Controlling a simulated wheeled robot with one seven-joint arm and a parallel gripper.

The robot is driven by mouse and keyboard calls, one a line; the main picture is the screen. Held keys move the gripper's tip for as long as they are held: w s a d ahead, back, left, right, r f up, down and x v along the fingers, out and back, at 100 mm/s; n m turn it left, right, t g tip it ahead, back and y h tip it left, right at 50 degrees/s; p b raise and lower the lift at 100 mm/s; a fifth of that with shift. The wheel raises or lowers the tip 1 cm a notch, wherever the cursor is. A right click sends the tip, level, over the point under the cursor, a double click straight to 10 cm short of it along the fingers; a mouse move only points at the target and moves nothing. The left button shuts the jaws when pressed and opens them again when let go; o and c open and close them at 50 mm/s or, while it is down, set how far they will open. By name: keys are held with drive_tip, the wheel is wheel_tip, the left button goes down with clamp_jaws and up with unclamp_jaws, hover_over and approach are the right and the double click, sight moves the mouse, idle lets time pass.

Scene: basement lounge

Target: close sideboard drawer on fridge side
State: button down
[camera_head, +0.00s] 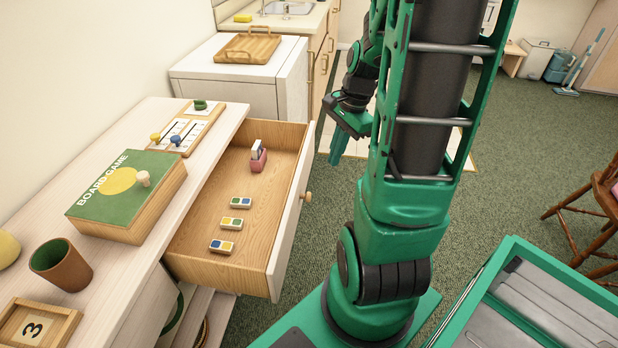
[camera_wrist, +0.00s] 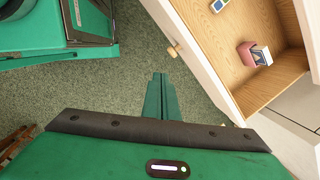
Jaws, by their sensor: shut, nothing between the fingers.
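The sideboard (camera_head: 120,115) stands at the left in the head view. Its drawer (camera_head: 285,250) is pulled well out, with a pale front and a round wooden knob (camera_head: 306,197). Inside lie several small domino-like tiles (camera_head: 232,223) and a pink holder with a card-like piece (camera_head: 258,157). My gripper (camera_head: 338,148) is beyond the drawer's far front corner, apart from it, shut and empty. In the wrist view, the gripper (camera_wrist: 160,90) points over the carpet. The drawer front (camera_wrist: 200,55) and knob (camera_wrist: 174,49) are to its upper right, not touching.
A white fridge-like cabinet (camera_head: 235,70) with a wooden tray (camera_head: 250,46) stands beyond the sideboard. A board game box (camera_head: 125,190) and brown cup (camera_head: 62,264) stand on the sideboard top. A wooden chair (camera_head: 590,210) is at the right. Carpet (camera_head: 510,150) is clear between.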

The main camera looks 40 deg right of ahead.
drive_tip(key=w+d+f+m+t+y, duration=0.15)
drive_tip(key=w+d+f+m, duration=0.25)
drive_tip(key=d+f+m, duration=0.4)
drive_tip(key=w+a+f, duration=0.6)
drive_tip(key=f, duration=0.2)
drive_tip(key=shift+a+m, duration=0.3)
drive_tip(key=shift+a, duration=0.1)
drive_tip(key=shift+w, duration=0.15)
